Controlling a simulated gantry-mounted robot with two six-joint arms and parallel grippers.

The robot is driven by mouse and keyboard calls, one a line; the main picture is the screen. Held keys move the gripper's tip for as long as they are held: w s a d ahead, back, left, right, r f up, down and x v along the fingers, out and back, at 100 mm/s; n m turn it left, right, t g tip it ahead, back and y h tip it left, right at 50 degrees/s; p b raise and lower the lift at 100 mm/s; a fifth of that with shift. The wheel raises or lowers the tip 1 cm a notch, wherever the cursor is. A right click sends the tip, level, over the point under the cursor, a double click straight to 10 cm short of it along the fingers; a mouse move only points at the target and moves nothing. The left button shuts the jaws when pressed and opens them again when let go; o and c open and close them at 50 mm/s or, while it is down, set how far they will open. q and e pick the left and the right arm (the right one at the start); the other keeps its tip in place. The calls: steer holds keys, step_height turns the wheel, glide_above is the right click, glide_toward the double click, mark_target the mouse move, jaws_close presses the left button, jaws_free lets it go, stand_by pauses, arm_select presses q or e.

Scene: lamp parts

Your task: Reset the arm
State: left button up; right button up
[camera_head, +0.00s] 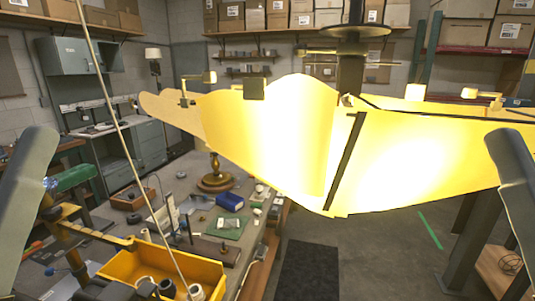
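A large glowing yellow lampshade (260,130) hangs across the middle and right of the head view. It is lit from inside and hides much of the room behind it. A dark stem with a round disc (345,31) rises above it. A brass lamp base (215,181) stands upright on the workbench below the shade. A grey link of my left arm (28,190) shows at the left edge, and a grey link of my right arm (513,180) at the right edge. I see neither pair of gripper fingers, so I cannot tell what they hold.
A yellow bin (205,268) with several small round parts stands at the bench's near end. A blue box (230,201) and a green mat (228,228) lie on the cluttered bench (248,247). A thin cord crosses the left side. A dark floor mat (308,270) lies right of the bench.

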step_height(320, 180, up, 37)
steer(key=p, duration=3.7)
step_height(320, 180, down, 33)
steer(key=b, duration=3.3)
steer(key=shift+r, duration=0.15)
